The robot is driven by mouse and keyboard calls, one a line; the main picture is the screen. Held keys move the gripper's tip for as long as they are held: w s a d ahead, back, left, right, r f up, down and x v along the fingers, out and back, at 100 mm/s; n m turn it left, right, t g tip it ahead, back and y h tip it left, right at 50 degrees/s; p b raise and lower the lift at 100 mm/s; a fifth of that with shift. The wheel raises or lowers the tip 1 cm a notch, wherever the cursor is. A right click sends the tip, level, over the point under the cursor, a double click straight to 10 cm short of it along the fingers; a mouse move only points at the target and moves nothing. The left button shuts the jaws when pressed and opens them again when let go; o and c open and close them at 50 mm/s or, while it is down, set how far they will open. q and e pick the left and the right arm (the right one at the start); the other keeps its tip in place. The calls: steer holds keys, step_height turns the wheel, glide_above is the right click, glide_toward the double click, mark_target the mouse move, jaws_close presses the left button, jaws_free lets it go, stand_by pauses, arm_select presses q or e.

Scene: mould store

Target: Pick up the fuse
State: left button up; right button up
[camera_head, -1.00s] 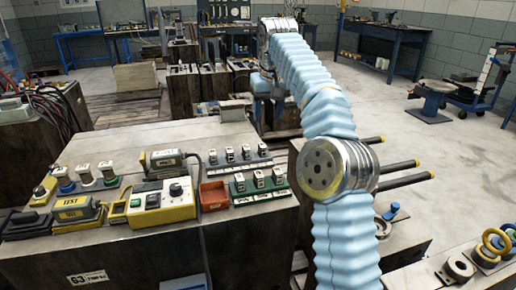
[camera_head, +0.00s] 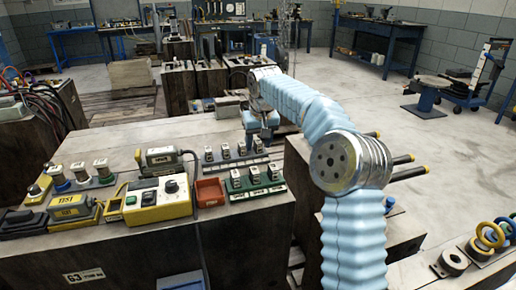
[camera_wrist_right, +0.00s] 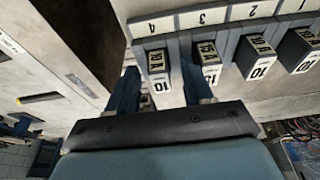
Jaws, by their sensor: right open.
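Several small fuses with black and white labels stand in a grey rack (camera_head: 236,163) on the workbench. In the right wrist view the rack's numbered strip (camera_wrist_right: 205,17) shows the numbers 1 to 4. My right gripper (camera_head: 263,134) is at the right end of this rack. In the wrist view its two blue fingers are open, on either side of the end fuse (camera_wrist_right: 157,64) below number 4. The fuse below number 3 (camera_wrist_right: 207,54) is just outside the right finger. I cannot tell whether a finger touches a fuse. My left gripper is not in view.
A green rack (camera_head: 258,188) with 3 similar pieces stands in front, beside a red tray (camera_head: 209,192). A yellow tester (camera_head: 158,203) and a rack with coloured bases (camera_head: 82,182) are further left. The bench behind the grey rack is mostly clear.

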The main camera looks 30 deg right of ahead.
steer(key=c, duration=0.9)
jaws_close()
